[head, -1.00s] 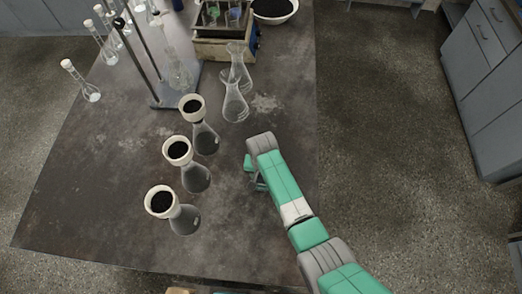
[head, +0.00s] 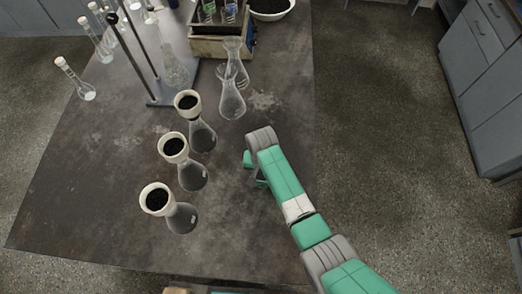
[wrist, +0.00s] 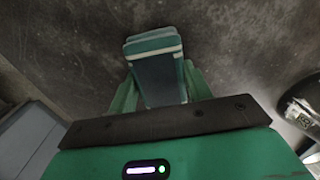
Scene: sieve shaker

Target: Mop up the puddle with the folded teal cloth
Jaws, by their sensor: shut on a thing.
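The folded teal cloth (wrist: 155,75), with a pale stripe across it, sits between the fingers of my gripper (wrist: 160,84) in the wrist view. My gripper is shut on it. The cloth is over the dark tabletop; I cannot tell whether it touches the surface. In the head view my gripper (head: 256,170) is over the right part of the table, right of the flasks, and my own arm hides most of the cloth. I cannot make out a clear puddle in either view.
Several flasks with dark-filled funnels (head: 174,148) stand left of my gripper on the table (head: 110,190). Clear glass flasks (head: 231,100) stand behind it, near a stand (head: 160,98) and a shaker box (head: 222,43). The table's right edge is close to my arm.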

